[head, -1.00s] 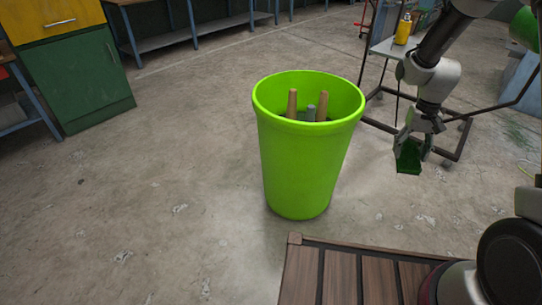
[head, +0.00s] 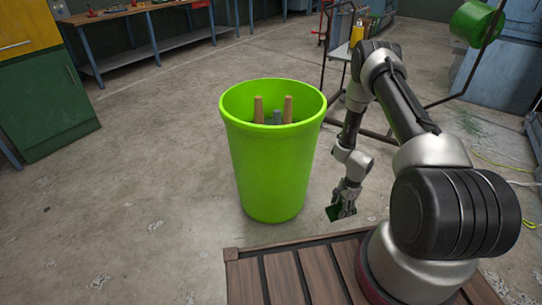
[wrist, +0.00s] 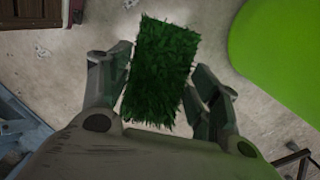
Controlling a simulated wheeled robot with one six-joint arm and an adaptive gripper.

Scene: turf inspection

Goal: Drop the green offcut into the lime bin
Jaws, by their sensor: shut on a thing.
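The lime bin (head: 270,170) stands upright on the concrete floor in the middle of the head view. Two brown sticks and a grey piece show inside its rim. My gripper (head: 344,202) is to the right of the bin, below rim height and apart from it. It is shut on the green offcut (head: 335,212), a dark green rectangle of turf. In the wrist view the offcut (wrist: 160,72) sits between my two fingers (wrist: 162,92), with its grassy face towards the camera. The bin (wrist: 284,50) fills the upper right of that view.
A slatted wooden deck (head: 300,280) lies in front of the bin. A cart (head: 340,50) with a yellow bottle (head: 357,32) stands behind my arm. Green and yellow cabinets (head: 40,105) and a workbench (head: 140,15) are at the back left. The floor left of the bin is clear.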

